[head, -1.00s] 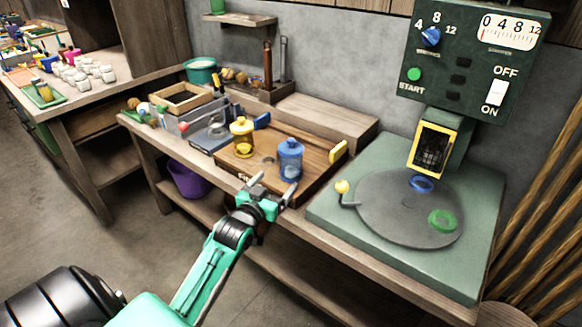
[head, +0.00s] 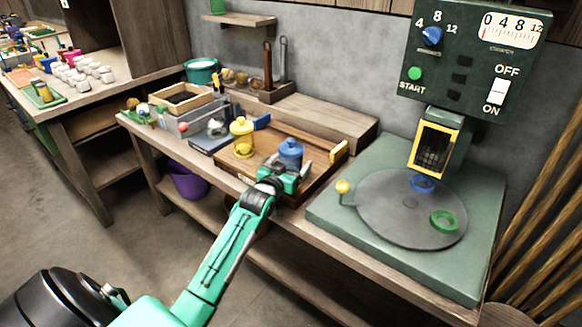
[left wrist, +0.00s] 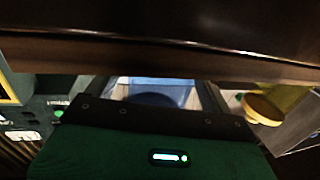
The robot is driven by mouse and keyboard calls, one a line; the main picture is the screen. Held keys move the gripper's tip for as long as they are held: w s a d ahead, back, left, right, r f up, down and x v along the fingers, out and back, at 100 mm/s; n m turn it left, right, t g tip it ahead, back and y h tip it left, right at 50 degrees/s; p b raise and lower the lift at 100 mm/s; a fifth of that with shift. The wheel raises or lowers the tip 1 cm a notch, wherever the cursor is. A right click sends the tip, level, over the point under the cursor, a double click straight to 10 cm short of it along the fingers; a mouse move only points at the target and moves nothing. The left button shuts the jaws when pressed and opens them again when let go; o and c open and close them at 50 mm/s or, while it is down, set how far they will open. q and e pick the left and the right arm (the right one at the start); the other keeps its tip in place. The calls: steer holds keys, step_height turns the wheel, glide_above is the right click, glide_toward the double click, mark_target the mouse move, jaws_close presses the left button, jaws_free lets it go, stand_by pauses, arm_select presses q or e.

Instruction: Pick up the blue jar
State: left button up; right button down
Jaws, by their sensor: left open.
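The blue jar (head: 290,152) stands upright on the wooden tray (head: 324,164), with its lower part hidden behind my gripper in the head view. My left gripper (head: 288,168) is open at the jar, its fingers one on each side of it as far as the view shows. In the left wrist view the blue jar (left wrist: 155,92) shows between the two fingers, partly covered by the green gripper body. Whether the fingers touch the jar cannot be told. My right gripper is not in view.
A yellow jar (head: 242,138) stands on the tray just left of the blue one. A yellow handle (head: 339,152) rises at the tray's right end. The green machine with a round plate (head: 400,215) stands to the right. A purple bucket (head: 187,182) sits below.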

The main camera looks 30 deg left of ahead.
arm_select(q)
steer(key=shift+w, duration=0.1)
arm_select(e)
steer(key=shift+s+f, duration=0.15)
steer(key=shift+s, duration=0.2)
arm_select(q)
steer(key=shift+r, duration=0.1)
steer(key=c, duration=1.3)
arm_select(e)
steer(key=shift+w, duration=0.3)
